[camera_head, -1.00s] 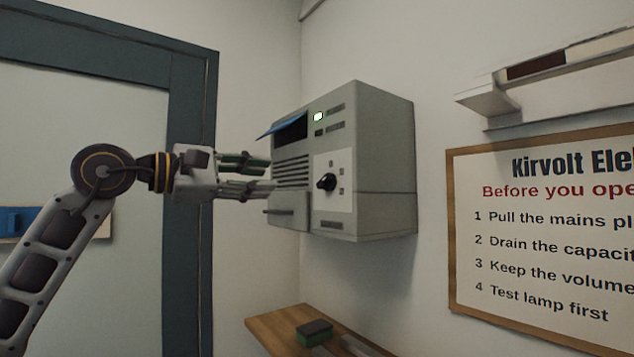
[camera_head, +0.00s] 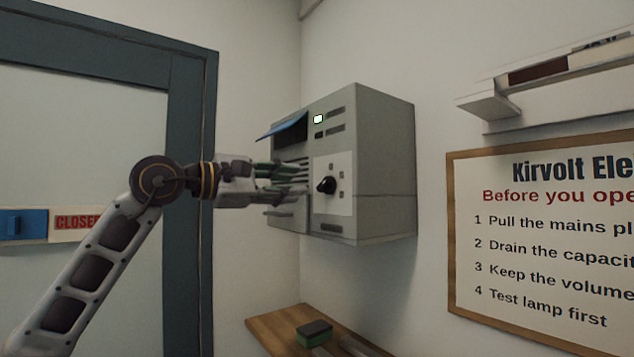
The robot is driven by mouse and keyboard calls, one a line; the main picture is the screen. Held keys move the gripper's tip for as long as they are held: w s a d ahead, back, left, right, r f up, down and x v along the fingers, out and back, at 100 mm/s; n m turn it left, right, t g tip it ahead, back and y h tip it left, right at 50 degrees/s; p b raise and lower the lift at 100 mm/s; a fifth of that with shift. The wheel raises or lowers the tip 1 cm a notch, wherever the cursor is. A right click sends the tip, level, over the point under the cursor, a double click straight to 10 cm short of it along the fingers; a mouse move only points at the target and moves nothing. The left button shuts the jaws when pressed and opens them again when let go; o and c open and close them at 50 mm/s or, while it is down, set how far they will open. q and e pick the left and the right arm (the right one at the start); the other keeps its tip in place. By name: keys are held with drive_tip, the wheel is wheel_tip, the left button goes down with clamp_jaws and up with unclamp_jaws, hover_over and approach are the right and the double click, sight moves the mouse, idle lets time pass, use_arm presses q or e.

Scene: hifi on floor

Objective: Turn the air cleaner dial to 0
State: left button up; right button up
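The marks around the dial are too small to read. My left gripper (camera_head: 304,180) comes in from the left, its fingers apart and its tips just left of the dial. I see a small gap between tips and dial, but depth is hard to judge. The gripper holds nothing visible and covers part of the front grille. My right gripper is not in view.
A blue flap (camera_head: 284,127) sticks out at the cleaner's upper left, above my fingers. A wooden shelf (camera_head: 274,325) with a green-topped block (camera_head: 314,332) lies below. A notice board (camera_head: 545,230) and a wall shelf (camera_head: 485,103) are at right, a dark door frame (camera_head: 187,210) at left.

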sight(322, 184)
use_arm(q)
drive_tip(key=p+x, duration=0.1)
drive_tip(key=x, duration=0.5)
drive_tip(key=shift+w+d+p, duration=0.3)
drive_tip(key=shift+d+p, duration=0.05)
drive_tip(key=shift+d, duration=0.05)
drive_tip(key=shift+w+d, duration=0.15)
drive_tip(key=shift+d, duration=0.05)
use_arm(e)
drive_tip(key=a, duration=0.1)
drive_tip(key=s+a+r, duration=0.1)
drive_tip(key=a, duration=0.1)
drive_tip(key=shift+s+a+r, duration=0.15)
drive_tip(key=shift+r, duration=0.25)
use_arm(q)
clamp_jaws()
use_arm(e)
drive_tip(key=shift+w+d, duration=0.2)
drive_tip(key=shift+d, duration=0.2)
